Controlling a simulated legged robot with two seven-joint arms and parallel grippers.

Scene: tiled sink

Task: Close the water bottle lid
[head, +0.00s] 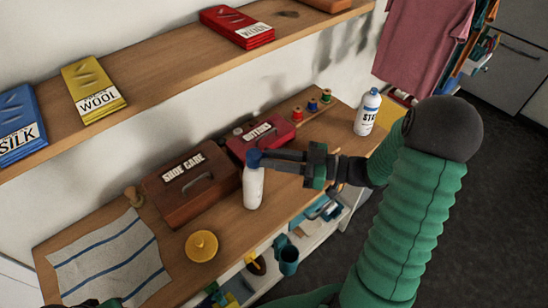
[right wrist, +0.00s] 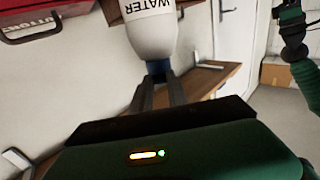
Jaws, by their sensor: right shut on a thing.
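The white water bottle (head: 253,190) stands on the wooden bench in front of the red buttons box. Its blue lid (head: 254,158) is at the top of the bottle. My right gripper (head: 262,157) reaches in from the right and is shut on the blue lid. In the right wrist view the bottle (right wrist: 152,38) shows its WATER label, upside down, and the blue lid (right wrist: 159,69) sits between the fingertips. I cannot tell how tightly the lid sits on the bottle. Only a bit of my left gripper (head: 100,303) shows at the bottom left edge.
A brown shoe care box (head: 190,195) and a red buttons box (head: 262,138) stand behind the bottle. A yellow round object (head: 201,245) and a striped cloth (head: 108,262) lie to the left. Another white bottle (head: 367,115) stands at the right. A shelf (head: 150,80) runs above.

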